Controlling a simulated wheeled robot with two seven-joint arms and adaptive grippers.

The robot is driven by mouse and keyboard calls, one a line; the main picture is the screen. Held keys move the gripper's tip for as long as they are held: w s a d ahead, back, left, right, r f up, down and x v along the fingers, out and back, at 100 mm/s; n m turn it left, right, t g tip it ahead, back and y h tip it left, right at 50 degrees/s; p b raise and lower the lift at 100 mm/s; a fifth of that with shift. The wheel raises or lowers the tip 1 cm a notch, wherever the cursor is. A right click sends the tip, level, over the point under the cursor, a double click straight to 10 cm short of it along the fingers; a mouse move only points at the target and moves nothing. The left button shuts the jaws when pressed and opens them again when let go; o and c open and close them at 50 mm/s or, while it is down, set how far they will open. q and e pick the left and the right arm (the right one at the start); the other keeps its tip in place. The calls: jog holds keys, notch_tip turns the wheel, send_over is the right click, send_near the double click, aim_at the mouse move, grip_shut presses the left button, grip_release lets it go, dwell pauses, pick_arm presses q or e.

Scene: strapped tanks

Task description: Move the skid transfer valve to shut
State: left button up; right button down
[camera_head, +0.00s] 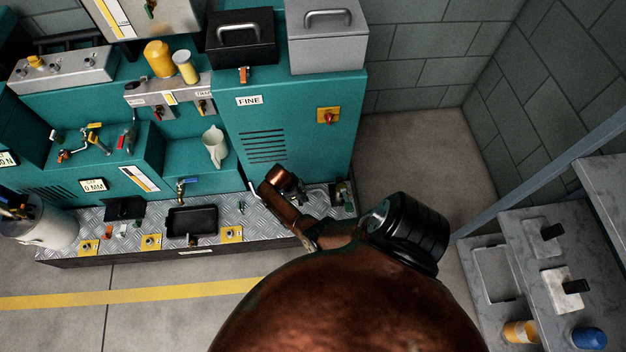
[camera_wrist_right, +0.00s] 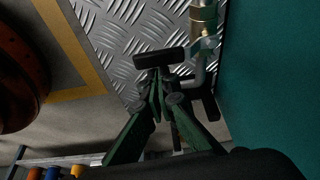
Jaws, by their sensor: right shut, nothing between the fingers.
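My right gripper (camera_head: 303,193) is low at the right end of the skid's metal plate, partly hidden by my own arm. In the right wrist view my right gripper (camera_wrist_right: 158,60) has its green fingers drawn together, with nothing between them. Just up and right of the fingertips, a pipe with a brass fitting (camera_wrist_right: 204,18) rises beside the teal cabinet. I cannot tell whether it belongs to the transfer valve or whether the fingers touch it. My left gripper cannot be made out.
The skid's diamond plate (camera_head: 150,222) carries a black tray (camera_head: 192,221) and yellow-based fittings. The teal cabinet (camera_head: 300,110) rises behind, with a red-and-yellow switch (camera_head: 328,116). A white tank (camera_head: 45,228) is at far left. A grey shelf (camera_head: 540,225) stands at right.

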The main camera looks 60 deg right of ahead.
pick_arm(q)
jog(key=shift+w, duration=0.35)
pick_arm(e)
jog(key=shift+w+r, duration=0.1)
jog(key=shift+w, duration=0.05)
jog(key=shift+p+v, duration=0.85)
jog(key=shift+v, duration=0.35)
pick_arm(q)
jog(key=shift+t, duration=0.3)
jog(key=shift+s+a+r+p, duration=0.1)
jog(key=shift+a+r+p, duration=0.05)
jog(key=shift+r+p, duration=1.15)
jog(key=shift+s+a+r+p, duration=0.1)
jog(key=shift+a+r+p, duration=0.05)
jog(key=shift+r+p, duration=1.15)
pick_arm(e)
jog(key=v, duration=0.7)
jog(key=shift+r, duration=0.15)
pick_arm(q)
jog(key=shift+w, duration=0.1)
pick_arm(e)
jog(key=shift+d, duration=0.1)
